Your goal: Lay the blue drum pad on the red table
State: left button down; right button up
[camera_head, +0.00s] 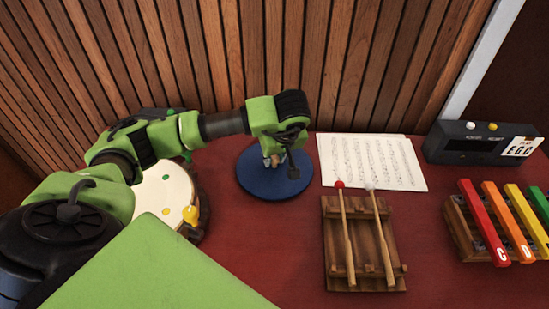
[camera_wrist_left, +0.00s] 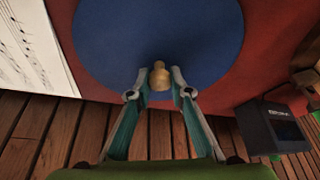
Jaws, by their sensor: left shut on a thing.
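The blue drum pad (camera_head: 268,185) is a dark blue disc with a small tan knob at its middle. It is at the back of the red table (camera_head: 270,240), left of the sheet music. My left gripper (camera_head: 271,159) reaches over its back part and hides some of it. In the left wrist view the fingers (camera_wrist_left: 160,78) are shut on the tan knob of the pad (camera_wrist_left: 110,35). The pad looks flat and level with red table around it; whether its underside touches the table I cannot tell. My right gripper is not in view.
Sheet music (camera_head: 370,160) lies right of the pad. A wooden rack with two mallets (camera_head: 365,245), a coloured xylophone (camera_head: 495,220) and a dark box (camera_head: 482,143) stand farther right. A pale round drum (camera_head: 160,195) is at left. The slatted wall (camera_head: 330,60) is close behind. Red table in front is clear.

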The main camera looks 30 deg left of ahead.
pick_arm(q)
jog(key=c, duration=1.8)
grip_release()
jog(key=shift+f, duration=0.1)
jog(key=shift+c, duration=0.2)
jog(key=v, duration=1.2)
jog(key=shift+r+p, duration=0.2)
jog(key=shift+p, duration=0.15)
jog(key=shift+a, duration=0.1)
